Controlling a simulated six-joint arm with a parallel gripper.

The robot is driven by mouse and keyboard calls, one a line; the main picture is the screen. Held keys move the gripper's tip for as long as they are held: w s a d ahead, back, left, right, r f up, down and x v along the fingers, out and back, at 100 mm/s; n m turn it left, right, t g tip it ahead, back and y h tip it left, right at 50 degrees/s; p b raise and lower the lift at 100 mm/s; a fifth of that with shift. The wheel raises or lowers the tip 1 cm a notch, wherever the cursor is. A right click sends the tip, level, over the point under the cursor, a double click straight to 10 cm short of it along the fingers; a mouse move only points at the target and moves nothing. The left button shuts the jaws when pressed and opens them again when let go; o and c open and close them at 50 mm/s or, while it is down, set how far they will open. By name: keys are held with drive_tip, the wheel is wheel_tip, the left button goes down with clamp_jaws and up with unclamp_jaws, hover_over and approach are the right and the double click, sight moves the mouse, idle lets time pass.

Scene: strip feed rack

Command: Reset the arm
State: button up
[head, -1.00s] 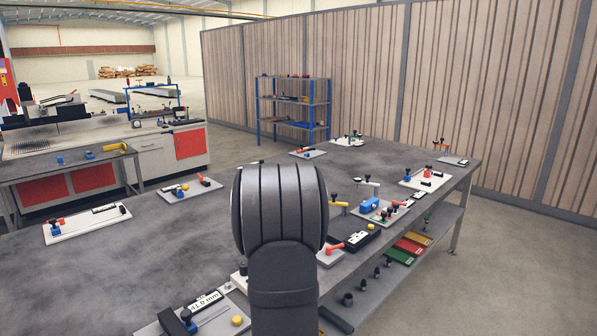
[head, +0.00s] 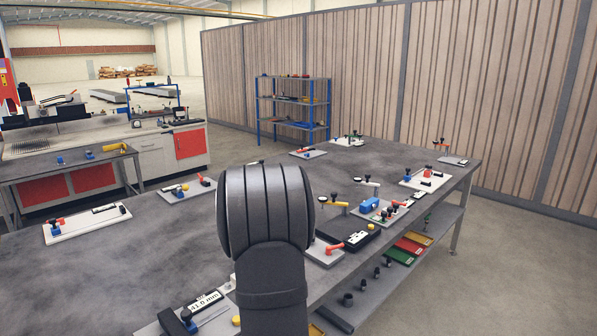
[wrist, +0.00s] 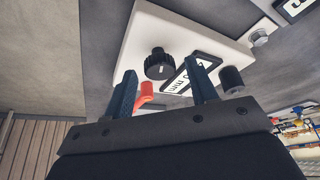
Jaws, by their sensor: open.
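My gripper (wrist: 160,92) shows in the wrist view with its two dark fingers apart and nothing between them that it grips. Past the fingers is a white plate (wrist: 150,32) with a black knob (wrist: 158,64), a red lever (wrist: 146,90), a label strip and a black cylinder (wrist: 232,79). I cannot tell how far the fingertips are from the plate. In the head view my dark arm stands in the middle foreground and hides the gripper and part of the bench behind it.
The grey bench (head: 110,270) carries several small fixture plates, such as a white one (head: 88,223) at left and one with a blue block (head: 370,205) at right. The bench's left middle is bare. Coloured trays (head: 408,246) sit below.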

drive_tip(key=shift+m, duration=0.6)
drive_tip(key=shift+h, duration=0.3)
drive_tip(key=shift+d+n+y, duration=0.1)
drive_tip(key=shift+n+y, duration=0.4)
drive_tip(key=shift+n, duration=0.7)
drive_tip(key=shift+d+n+y, duration=0.1)
drive_tip(key=shift+n+y, duration=0.4)
drive_tip(key=shift+n, duration=0.7)
drive_tip(key=shift+n, duration=0.3)
